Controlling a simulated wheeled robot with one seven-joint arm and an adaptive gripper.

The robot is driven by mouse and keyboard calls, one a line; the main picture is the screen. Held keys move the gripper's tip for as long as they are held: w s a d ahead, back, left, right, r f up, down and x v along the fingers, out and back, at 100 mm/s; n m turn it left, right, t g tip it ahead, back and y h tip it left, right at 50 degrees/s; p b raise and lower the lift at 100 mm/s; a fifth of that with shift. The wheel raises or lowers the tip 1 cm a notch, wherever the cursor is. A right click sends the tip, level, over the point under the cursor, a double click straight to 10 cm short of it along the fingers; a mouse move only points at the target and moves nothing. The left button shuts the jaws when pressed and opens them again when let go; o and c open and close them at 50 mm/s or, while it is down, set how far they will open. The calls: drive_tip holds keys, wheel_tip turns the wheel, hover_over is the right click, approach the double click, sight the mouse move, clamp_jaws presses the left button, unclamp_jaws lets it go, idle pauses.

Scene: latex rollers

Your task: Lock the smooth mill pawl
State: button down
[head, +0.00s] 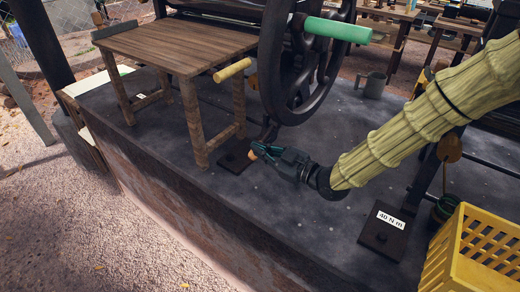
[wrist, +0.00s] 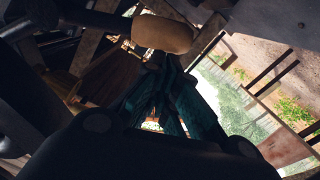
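A dark lever (head: 268,133), which looks like the pawl, stands beside the spoked mill wheel (head: 300,75) in the head view. A tan rounded knob (head: 253,155) shows low by it, over a dark base plate (head: 234,162). In the wrist view the tan knob (wrist: 162,33) sits on a dark rod. My gripper (head: 264,149) is right at the knob. In the wrist view the teal fingers of my gripper (wrist: 168,62) converge to close tips just below the knob, which is not visibly between them. I cannot tell whether they touch.
A wooden table (head: 180,43) stands left, close to the wheel. A green roller handle (head: 338,29) and a yellow one (head: 232,70) stick out above. At right are a second plate marked 40 N·m (head: 382,238), another wooden knob (head: 449,149) and a yellow crate (head: 480,258).

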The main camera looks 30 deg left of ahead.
drive_tip(key=s+d, duration=0.1)
drive_tip(key=d, duration=0.8)
drive_tip(key=shift+s+d+r, duration=0.3)
drive_tip(key=shift+s, duration=0.05)
